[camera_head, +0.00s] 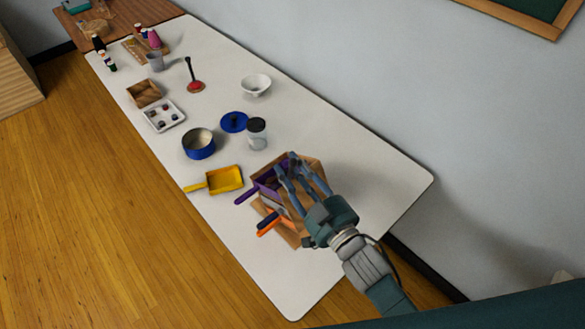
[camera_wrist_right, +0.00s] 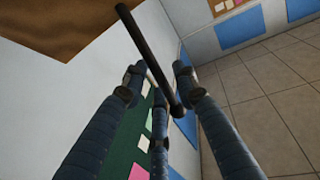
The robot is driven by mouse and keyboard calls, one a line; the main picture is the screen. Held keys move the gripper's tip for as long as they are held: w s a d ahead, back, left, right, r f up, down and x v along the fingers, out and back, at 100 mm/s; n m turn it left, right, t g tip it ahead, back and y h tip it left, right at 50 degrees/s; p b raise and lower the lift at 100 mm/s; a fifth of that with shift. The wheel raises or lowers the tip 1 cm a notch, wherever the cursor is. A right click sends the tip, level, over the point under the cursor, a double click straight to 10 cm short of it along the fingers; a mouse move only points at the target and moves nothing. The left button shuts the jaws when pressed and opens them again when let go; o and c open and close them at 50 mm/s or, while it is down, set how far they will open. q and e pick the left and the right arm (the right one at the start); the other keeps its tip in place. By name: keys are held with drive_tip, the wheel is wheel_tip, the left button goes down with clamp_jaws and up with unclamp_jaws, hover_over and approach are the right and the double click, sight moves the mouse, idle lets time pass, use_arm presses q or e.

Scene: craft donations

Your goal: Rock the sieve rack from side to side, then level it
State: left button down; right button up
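The brown wooden sieve rack (camera_head: 284,236) stands near the close end of the long white table. It holds sieves: a purple-handled one (camera_head: 246,196), an orange-handled one (camera_head: 268,228) and a dark-handled one. My right gripper (camera_head: 288,163) is over the rack and hides much of it. In the right wrist view, its blue fingers (camera_wrist_right: 157,75) are spread apart. A thin dark bar (camera_wrist_right: 142,38) runs between them; I cannot tell whether they touch it. The rack's tilt is hard to judge behind the hand. My left gripper is not in view.
A yellow dustpan-like scoop (camera_head: 226,179), a blue pot (camera_head: 198,144), its blue lid (camera_head: 234,122) and a jar (camera_head: 256,134) stand close beyond the rack. A white bowl (camera_head: 256,85) is farther back. The table's near corner is clear.

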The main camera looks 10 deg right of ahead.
clamp_jaws()
drive_tip(key=shift+d+f+b, duration=0.1)
drive_tip(key=shift+f+b, duration=0.1)
drive_tip(key=shift+b, duration=0.15)
drive_tip(key=s+d+f+m+t+y+b, duration=0.1)
drive_tip(key=s+d+f+t+b, duration=0.3)
drive_tip(key=b, duration=1.2)
drive_tip(key=s+t+y, duration=0.1)
drive_tip(key=s, duration=0.1)
drive_tip(key=shift+s+d+f+m, duration=0.2)
drive_tip(key=shift+s+d+m, duration=0.1)
